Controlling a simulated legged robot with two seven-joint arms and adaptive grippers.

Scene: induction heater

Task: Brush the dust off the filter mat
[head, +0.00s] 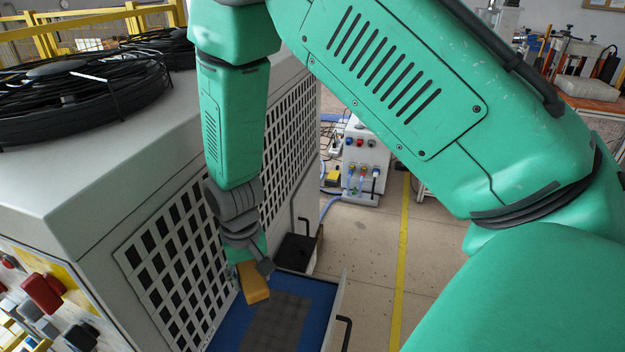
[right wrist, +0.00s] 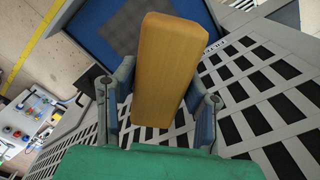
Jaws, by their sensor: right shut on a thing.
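My right gripper (head: 249,257) points down beside the grey cabinet and is shut on a yellow-brown block, seemingly the brush (head: 253,283). In the right wrist view the brush (right wrist: 167,70) sits between the two fingers of the gripper (right wrist: 160,88); no bristles show. The dark grey filter mat (head: 277,322) lies in an open blue-floored drawer (head: 317,300). The brush is at the mat's upper left edge in the head view; I cannot tell if it touches. The mat (right wrist: 112,24) also shows behind the brush in the right wrist view. My left gripper is not in view.
The cabinet (head: 60,190) with white lattice grilles stands close at the left of my right gripper. The drawer has a raised front with a black handle (head: 345,330). A small panel with coloured knobs (head: 362,160) stands behind. Floor with a yellow line (head: 402,250) is free at right.

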